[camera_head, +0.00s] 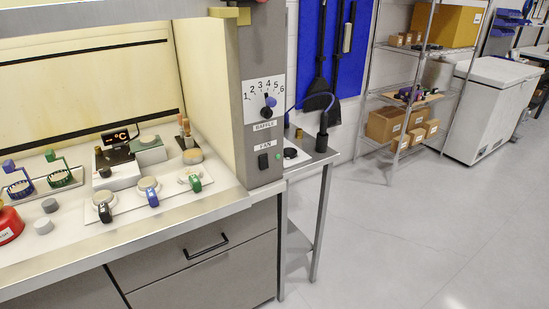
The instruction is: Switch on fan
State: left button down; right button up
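The fan switch (263,162) is a small dark rocker on the grey end post (258,205) of the fume hood, just below the label "FAN" (264,146). Its on or off position is too small to tell. Above it are the "BAFFLE" label (263,126) and a dial (265,100) numbered 1 to 6 with a dark knob. Neither of my grippers shows in the head view.
The hood worktop holds several valves, a hot plate (117,172) with a lit "°C" display and a red container (8,225). A drawer (205,250) is below. A narrow metal side table (318,160) stands right of the post. The floor (420,230) further right is clear.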

aim_at(263, 159)
jog(key=i+l, duration=0.25)
jog(key=i, duration=0.2)
jog(key=i+l, duration=0.3)
jog(key=i, duration=0.15)
jog(key=j+u, duration=0.05)
